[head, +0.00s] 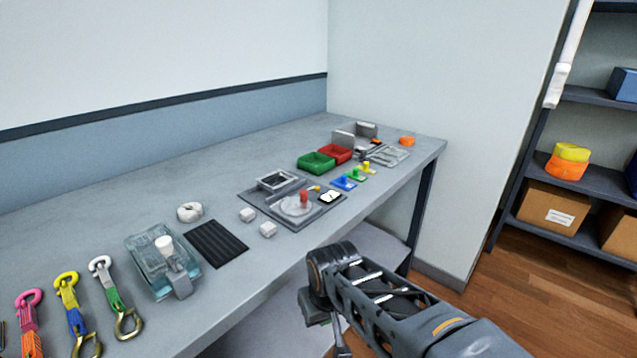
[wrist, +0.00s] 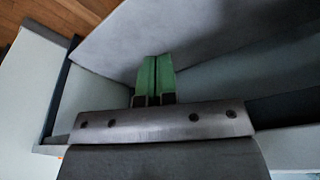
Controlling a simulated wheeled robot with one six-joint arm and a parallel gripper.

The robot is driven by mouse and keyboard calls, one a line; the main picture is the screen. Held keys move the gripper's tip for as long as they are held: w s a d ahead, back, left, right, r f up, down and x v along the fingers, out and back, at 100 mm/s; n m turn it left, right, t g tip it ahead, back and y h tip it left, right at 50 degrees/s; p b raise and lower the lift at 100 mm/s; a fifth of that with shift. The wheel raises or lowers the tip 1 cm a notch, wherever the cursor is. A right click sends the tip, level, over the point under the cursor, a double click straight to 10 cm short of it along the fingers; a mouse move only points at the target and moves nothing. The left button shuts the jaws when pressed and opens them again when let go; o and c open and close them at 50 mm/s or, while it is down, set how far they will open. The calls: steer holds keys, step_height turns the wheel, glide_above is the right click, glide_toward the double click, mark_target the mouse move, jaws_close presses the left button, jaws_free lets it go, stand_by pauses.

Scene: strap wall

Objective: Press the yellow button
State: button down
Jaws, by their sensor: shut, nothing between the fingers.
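A small yellow piece (head: 367,167) stands in a row with a green piece (head: 355,175) and a blue piece (head: 345,183), toward the far right of the bench in the head view. They look like buttons or pegs on coloured bases; I cannot tell which. Another tiny yellow-orange spot (head: 316,188) is on the grey panel (head: 262,203). My gripper's green fingers (wrist: 155,75) are together and empty in the wrist view. In the head view my arm is in front of the bench's front edge, apart from these pieces. No yellow piece shows in the wrist view.
The grey bench (head: 100,222) runs along the wall. It also holds green (head: 315,163) and red (head: 335,153) trays, a glassy box (head: 160,262), a black ribbed mat (head: 216,243) and clipped straps (head: 72,310). Shelves (head: 585,180) stand at the right.

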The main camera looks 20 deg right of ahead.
steer(key=w+d+r+m+y+p, duration=0.1)
steer(key=w+r+m+p, duration=0.1)
steer(key=r+p, duration=0.3)
steer(key=w+d+r+m+g+y+p, duration=0.1)
steer(key=w+r+p, duration=0.4)
steer(key=p, duration=0.6)
steer(key=w+d+r+m+y+p, duration=0.1)
steer(key=w+d+r+m+p, duration=0.1)
steer(key=w+r+m+p, duration=0.2)
steer(key=shift+w+d+r+g+y+p, duration=0.1)
steer(key=shift+r+g+y+p, duration=0.05)
steer(key=shift+r+p, duration=0.8)
steer(key=shift+w+d+r+g+y+p, duration=0.15)
steer(key=shift+r+p, duration=0.5)
steer(key=shift+p, duration=0.6)
steer(key=w+d+r+m+t+y+p, duration=0.2)
steer(key=w+d+r+m+t+p, duration=0.15)
steer(key=w+m+p, duration=0.4)
step_height(320, 180, up, 3)
steer(key=m+t+p, duration=0.1)
steer(key=m+t, duration=0.2)
steer(key=m, duration=0.2)
glide_above(317, 188)
steer(key=shift+s+f, duration=0.1)
steer(key=shift+f, duration=0.05)
steer(key=shift+f, duration=0.1)
